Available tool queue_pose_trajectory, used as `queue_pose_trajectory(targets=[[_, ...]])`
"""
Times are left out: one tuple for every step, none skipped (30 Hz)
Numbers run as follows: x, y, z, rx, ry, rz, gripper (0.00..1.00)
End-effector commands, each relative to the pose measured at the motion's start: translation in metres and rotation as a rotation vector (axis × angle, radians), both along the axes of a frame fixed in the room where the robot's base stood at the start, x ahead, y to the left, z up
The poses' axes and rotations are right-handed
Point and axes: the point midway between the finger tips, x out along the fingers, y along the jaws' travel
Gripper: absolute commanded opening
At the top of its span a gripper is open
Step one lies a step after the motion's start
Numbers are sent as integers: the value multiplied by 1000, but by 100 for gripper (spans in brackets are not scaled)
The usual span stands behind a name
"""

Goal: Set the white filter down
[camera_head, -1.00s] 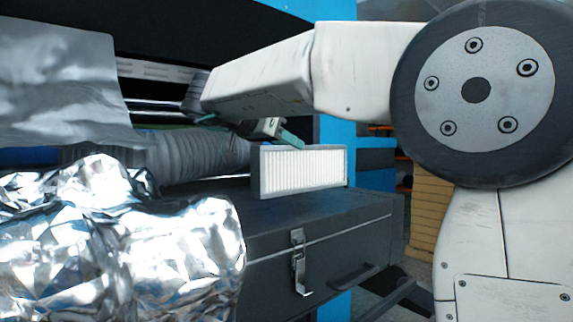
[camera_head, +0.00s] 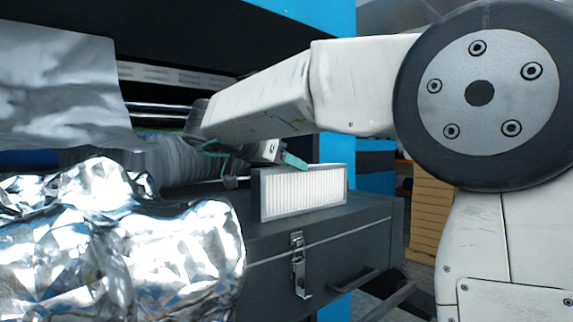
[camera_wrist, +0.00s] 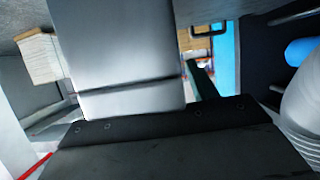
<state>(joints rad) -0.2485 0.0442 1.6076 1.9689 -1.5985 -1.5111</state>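The white filter (camera_head: 303,192) is a pleated white panel in a grey frame. It stands upright, at or just above the top of a dark grey case (camera_head: 345,217); I cannot tell whether its lower edge touches. My gripper (camera_head: 280,163) is at the filter's upper edge, with a teal finger against its top. The filter has moved together with the gripper, so it is shut on it. The other finger is partly hidden. In the wrist view a large grey surface fills the middle above my gripper's dark housing; I cannot tell whether it is the filter.
Crumpled silver foil (camera_head: 110,240) fills the near left. A grey ribbed hose (camera_head: 180,160) and a hanging silver sheet (camera_head: 60,85) are behind it. The case has a metal latch (camera_head: 298,265) and a handle. Some case top is bare right of the filter.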

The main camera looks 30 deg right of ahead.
Motion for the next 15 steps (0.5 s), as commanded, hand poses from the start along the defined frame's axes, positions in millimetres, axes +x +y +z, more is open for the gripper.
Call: queue_pose_trajectory(targets=[[0, 0, 0, 0, 0, 0, 58], [0, 0, 1, 0, 0, 0, 58], [0, 0, 2, 0, 0, 0, 58], [0, 0, 4, 0, -1, 0, 58], [0, 2, 4, 0, 0, 1, 58], [-1, 7, 6, 0, 0, 2, 58], [-1, 11, 7, 0, 0, 3, 58], [-2, 15, 9, 0, -1, 4, 58], [-3, 22, 13, 0, -1, 4, 58], [-4, 28, 15, 0, -1, 5, 58], [-5, 34, 17, 0, -1, 4, 58], [-6, 43, 21, 0, -1, 6, 58], [-8, 49, 23, 0, -1, 5, 58], [-9, 55, 26, 0, -1, 5, 58], [-11, 63, 29, 0, -1, 4, 58]])
